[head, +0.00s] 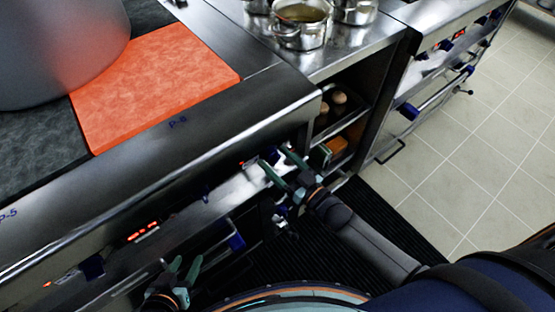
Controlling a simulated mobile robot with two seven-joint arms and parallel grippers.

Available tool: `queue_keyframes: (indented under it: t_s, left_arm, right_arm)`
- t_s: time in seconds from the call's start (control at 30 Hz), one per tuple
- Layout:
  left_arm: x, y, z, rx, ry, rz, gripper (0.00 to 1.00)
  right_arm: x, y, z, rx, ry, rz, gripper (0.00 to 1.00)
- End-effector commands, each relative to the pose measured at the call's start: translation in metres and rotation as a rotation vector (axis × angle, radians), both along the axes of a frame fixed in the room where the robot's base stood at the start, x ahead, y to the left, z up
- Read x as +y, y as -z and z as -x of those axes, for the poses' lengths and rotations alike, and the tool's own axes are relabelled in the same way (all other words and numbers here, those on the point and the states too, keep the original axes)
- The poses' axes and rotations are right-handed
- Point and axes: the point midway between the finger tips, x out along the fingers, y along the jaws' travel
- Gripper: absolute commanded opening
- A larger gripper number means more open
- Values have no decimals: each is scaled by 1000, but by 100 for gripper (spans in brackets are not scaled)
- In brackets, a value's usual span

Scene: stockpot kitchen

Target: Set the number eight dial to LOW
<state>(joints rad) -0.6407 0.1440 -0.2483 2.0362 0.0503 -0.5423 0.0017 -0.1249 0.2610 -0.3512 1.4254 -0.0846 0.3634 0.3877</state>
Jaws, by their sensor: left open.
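My left gripper (186,262) is open and empty, low in front of the panel. The cooking plate (155,85) behind P-8 glows orange.
A large stockpot (60,45) stands at the upper left, reaching over the orange plate's edge. Another blue dial (93,266) and a red display (143,232) are further left. Metal pots (300,28) stand on the counter behind. Open shelves (345,115) and tiled floor lie right.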

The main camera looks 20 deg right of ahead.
Motion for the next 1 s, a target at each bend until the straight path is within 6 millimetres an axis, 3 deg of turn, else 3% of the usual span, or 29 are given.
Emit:
queue_keyframes:
  t_s: [0.07,0.67,1.0]
  left_arm:
    - [0,0,0,0,1,-1,50]
    - [1,3,1,6,1,-3,50]
    - [0,1,1,5,1,-2,50]
  right_arm:
    - [0,0,0,0,0,0,69]
    - [0,0,1,0,0,0,2]
    - [0,0,1,-10,0,30,0]
